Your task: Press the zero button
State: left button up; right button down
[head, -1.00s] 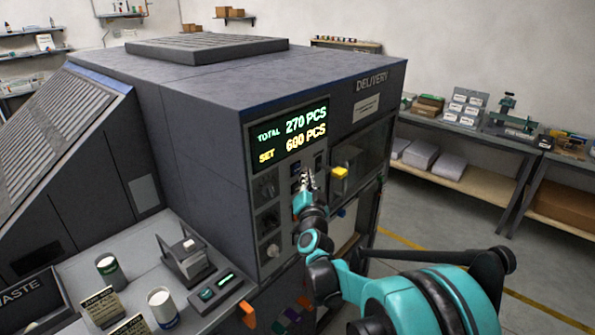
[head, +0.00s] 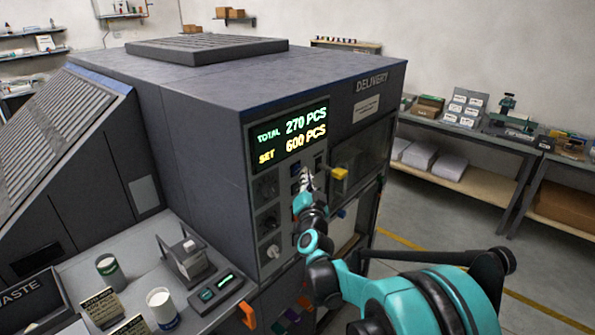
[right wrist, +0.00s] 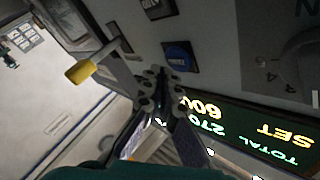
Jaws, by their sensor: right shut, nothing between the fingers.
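The machine's control panel shows in the head view, with a lit display (head: 292,136) reading total 270 pcs and set 600 pcs. In the right wrist view, a blue button (right wrist: 180,57) and a black button (right wrist: 157,8) sit on the panel; their lettering is too blurred to read surely, so I cannot tell which is zero. My right gripper (head: 306,174) is shut and empty in front of the panel below the display. In the right wrist view its fingertips (right wrist: 154,78) appear just beside the blue button; contact cannot be told. My left gripper is out of view.
A yellow-knobbed lever (head: 339,173) sticks out just right of the gripper; it also shows in the right wrist view (right wrist: 80,72). A counter with cans (head: 162,307) stands at lower left, a workbench (head: 470,180) at right.

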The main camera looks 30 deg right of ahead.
jog(key=shift+w, duration=0.1)
dwell(0.3)
jog(key=shift+w+a, duration=0.15)
jog(key=shift+w, duration=0.15)
jog(key=shift+w+a, duration=0.2)
jog(key=shift+w, duration=0.25)
dwell(0.8)
jog(key=shift+s+d, duration=0.35)
jog(key=shift+s, duration=0.5)
jog(key=s, duration=0.1)
jog(key=s+d, duration=0.1)
jog(key=s, duration=0.1)
jog(key=s+d, duration=0.1)
jog(key=shift+s, duration=0.3)
dwell(0.8)
